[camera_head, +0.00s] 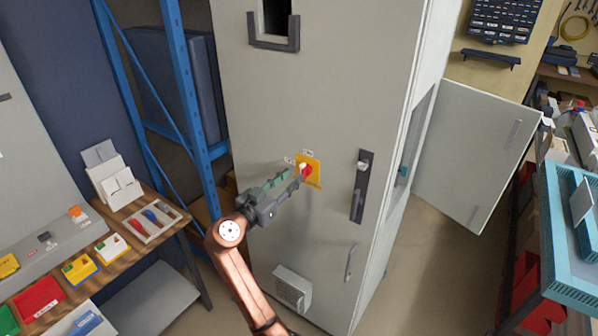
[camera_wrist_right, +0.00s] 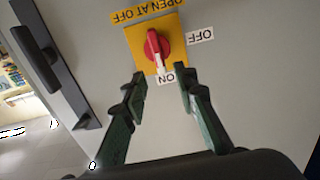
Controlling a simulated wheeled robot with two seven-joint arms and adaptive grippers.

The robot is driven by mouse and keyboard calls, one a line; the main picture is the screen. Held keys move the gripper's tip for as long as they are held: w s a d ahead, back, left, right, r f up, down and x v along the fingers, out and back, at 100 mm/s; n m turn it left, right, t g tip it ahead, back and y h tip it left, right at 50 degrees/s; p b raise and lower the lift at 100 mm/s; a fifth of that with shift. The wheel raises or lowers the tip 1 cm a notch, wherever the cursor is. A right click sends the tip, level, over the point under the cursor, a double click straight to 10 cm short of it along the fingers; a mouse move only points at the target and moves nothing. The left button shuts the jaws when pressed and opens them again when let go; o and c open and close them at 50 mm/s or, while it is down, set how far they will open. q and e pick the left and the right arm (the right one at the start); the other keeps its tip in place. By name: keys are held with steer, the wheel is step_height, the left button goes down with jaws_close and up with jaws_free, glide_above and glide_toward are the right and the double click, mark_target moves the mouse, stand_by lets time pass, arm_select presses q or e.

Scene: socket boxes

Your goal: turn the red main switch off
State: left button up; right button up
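The red main switch (camera_head: 307,171) sits on a yellow plate on the grey cabinet door. In the right wrist view the red switch (camera_wrist_right: 152,44) has its white-marked end pointing at the ON label (camera_wrist_right: 167,80); the OFF label (camera_wrist_right: 201,35) is to its right. My right gripper (camera_head: 294,177) is just in front of the switch. In the wrist view its two green fingers (camera_wrist_right: 161,77) are apart, with nothing between them, and their tips lie just below the yellow plate in the picture. My left gripper is not in view.
A dark door handle (camera_head: 360,187) is right of the switch on the cabinet (camera_head: 262,110). A small vent box (camera_head: 292,288) sits low on the door. A bench with bins and a tray (camera_head: 152,219) is at left. A blue rack (camera_head: 188,90) stands beside the cabinet.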

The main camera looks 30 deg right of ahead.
mark_target(300, 170)
steer(key=x, duration=0.5)
steer(key=shift+w+d, duration=0.15)
steer(key=shift+d, duration=0.1)
steer(key=shift+c, duration=0.5)
jaws_close()
